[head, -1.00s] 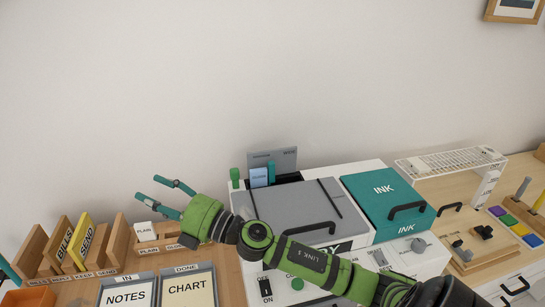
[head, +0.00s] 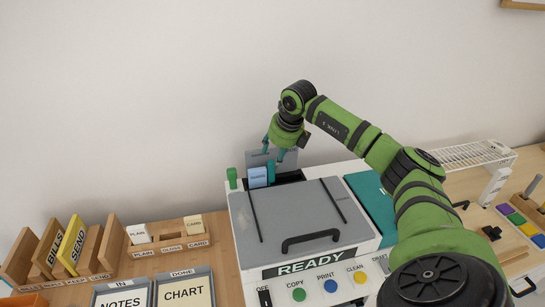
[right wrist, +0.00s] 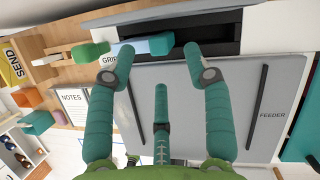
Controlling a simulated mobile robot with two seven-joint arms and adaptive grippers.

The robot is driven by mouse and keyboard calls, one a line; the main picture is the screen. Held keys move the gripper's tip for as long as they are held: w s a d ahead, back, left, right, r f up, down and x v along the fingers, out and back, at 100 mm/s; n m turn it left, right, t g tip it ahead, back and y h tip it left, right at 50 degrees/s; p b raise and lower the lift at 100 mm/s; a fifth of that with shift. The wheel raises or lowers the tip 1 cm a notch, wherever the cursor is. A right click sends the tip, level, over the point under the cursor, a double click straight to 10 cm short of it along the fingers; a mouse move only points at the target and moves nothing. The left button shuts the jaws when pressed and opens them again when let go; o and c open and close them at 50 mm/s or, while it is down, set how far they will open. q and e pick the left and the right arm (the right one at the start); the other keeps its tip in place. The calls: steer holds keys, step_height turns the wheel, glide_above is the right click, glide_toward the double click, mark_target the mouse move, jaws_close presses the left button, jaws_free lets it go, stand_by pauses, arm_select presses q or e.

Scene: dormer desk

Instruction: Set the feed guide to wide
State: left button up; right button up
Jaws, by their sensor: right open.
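The printer's feeder (head: 270,215) has a grey lid with a dark slot behind it. A teal feed guide (head: 271,172) stands upright at that slot, beside a light-blue labelled piece (head: 258,178). In the right wrist view the teal guide (right wrist: 161,43) shows between my fingertips, with the light-blue piece to its left. My right gripper (head: 273,150) is open and points down just above the guide; it also shows in the right wrist view (right wrist: 159,56). I cannot tell whether a finger touches the guide. My left gripper is not in view.
A green knob (head: 232,178) stands left of the slot. A grey panel (head: 287,158) rises behind it. The READY sign (head: 311,263) and buttons are on the front. A card rack (head: 168,240) and trays stand left. My right arm covers much of the teal ink lid (head: 372,204).

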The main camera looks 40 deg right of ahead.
mark_target(272, 162)
steer(key=shift+p+x, duration=0.5)
steer(key=shift+x, duration=1.45)
jaws_close()
steer(key=s+d+b, duration=0.1)
steer(key=d, duration=0.2)
steer(key=s+d+b, duration=0.1)
steer(key=s+d, duration=0.1)
steer(key=d, duration=0.1)
steer(key=s+d+b, duration=0.1)
steer(key=s+d, duration=0.1)
steer(key=d, duration=0.1)
